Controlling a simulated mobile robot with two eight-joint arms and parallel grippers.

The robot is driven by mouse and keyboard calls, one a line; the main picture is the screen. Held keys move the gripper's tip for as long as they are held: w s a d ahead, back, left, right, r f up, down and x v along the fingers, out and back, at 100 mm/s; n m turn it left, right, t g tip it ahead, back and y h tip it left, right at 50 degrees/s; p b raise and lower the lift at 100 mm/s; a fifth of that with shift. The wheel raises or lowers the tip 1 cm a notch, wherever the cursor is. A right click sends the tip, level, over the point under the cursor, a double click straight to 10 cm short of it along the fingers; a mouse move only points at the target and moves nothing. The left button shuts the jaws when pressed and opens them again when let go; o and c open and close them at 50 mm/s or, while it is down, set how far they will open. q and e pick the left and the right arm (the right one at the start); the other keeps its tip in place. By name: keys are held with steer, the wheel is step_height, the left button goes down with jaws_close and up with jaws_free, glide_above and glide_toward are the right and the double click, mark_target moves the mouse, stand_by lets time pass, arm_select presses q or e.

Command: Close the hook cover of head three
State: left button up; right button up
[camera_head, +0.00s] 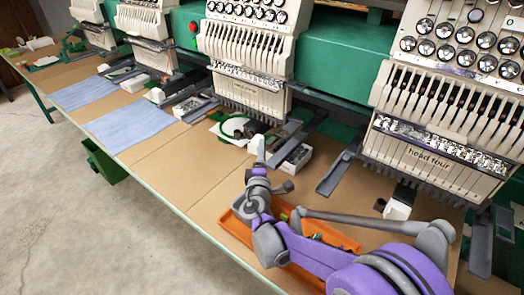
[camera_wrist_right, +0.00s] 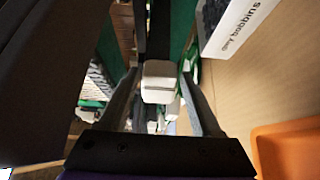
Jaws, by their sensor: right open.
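The head three sewing head (camera_head: 245,90) stands at the upper middle of the head view. A small white block, which looks like its hook cover (camera_head: 257,146), sits low in front of it. My right gripper (camera_head: 258,163) is right at this block, its jaws open. In the right wrist view the white cover (camera_wrist_right: 160,78) shows between the two spread fingers of the gripper (camera_wrist_right: 162,100). I cannot tell whether a finger touches it, nor how far the cover is swung. My left gripper is not in view.
A white bobbin box (camera_head: 296,160) stands just right of the gripper; it also shows in the wrist view (camera_wrist_right: 232,25). An orange tray (camera_head: 237,228) lies under my right arm. The head four machine (camera_head: 425,150) stands at right. Blue cloths (camera_head: 128,122) lie at left.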

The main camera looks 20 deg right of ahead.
steer(key=shift+w+d, duration=0.25)
steer(key=shift+w, duration=0.45)
jaws_close()
